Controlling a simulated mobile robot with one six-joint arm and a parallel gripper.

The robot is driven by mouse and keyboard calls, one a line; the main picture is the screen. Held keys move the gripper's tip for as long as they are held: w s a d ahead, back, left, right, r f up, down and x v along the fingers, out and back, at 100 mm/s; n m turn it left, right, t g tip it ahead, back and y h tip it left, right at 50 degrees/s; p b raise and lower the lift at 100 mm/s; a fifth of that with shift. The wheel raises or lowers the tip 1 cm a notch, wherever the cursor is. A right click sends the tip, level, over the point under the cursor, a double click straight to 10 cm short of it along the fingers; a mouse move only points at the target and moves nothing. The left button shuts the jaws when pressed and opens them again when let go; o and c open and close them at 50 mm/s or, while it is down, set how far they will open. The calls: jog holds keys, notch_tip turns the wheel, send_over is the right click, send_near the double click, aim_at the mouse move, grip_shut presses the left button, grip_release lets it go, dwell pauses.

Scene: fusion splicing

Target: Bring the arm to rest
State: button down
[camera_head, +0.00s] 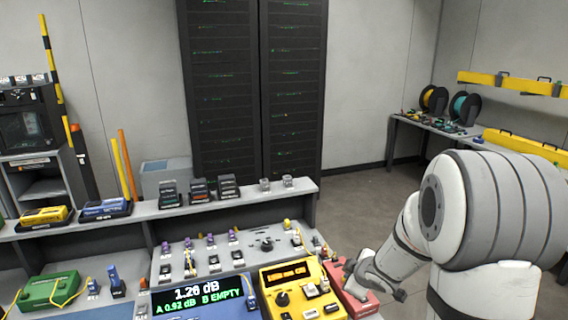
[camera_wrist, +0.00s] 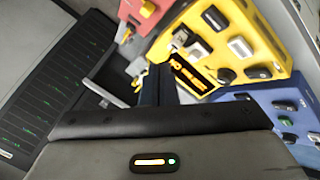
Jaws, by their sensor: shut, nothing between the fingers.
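My arm enters the head view from the right, bent, with its wrist low over the right end of the bench. My gripper is hidden behind my arm in the head view. In the wrist view my gripper (camera_wrist: 158,84) shows with its dark fingers together and nothing between them. Beyond the fingers in the wrist view is a yellow device (camera_wrist: 240,42) with an orange display, and it also stands on the bench in the head view (camera_head: 296,296). A red box (camera_head: 352,296) sits beside it, close to my wrist.
A display (camera_head: 203,297) reads 1.20 dB, A 0.92 dB, B EMPTY. A green device (camera_head: 50,290) is at the left. A raised shelf (camera_head: 250,194) runs behind. Dark racks (camera_head: 222,90) stand at the back. Open floor (camera_head: 365,205) lies between bench and side table (camera_head: 425,130).

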jog(key=s+d+r+m+g+h, duration=0.2)
jog(key=s+d+r+m+h, duration=0.15)
jog(key=s+r+m, duration=0.5)
jog(key=s+a+r+m+g+y, duration=0.1)
jog(key=s+a+r, duration=0.1)
jog(key=s, duration=0.7)
jog(key=s+a+r+m+g+y, duration=0.1)
jog(key=s+a+m+g, duration=0.1)
jog(key=s+a, duration=0.3)
jog(key=s, duration=0.4)
jog(key=shift+s+a+r, duration=0.2)
jog(key=shift+s+r, duration=0.1)
jog(key=shift+r, duration=0.05)
jog(key=shift+m, duration=0.25)
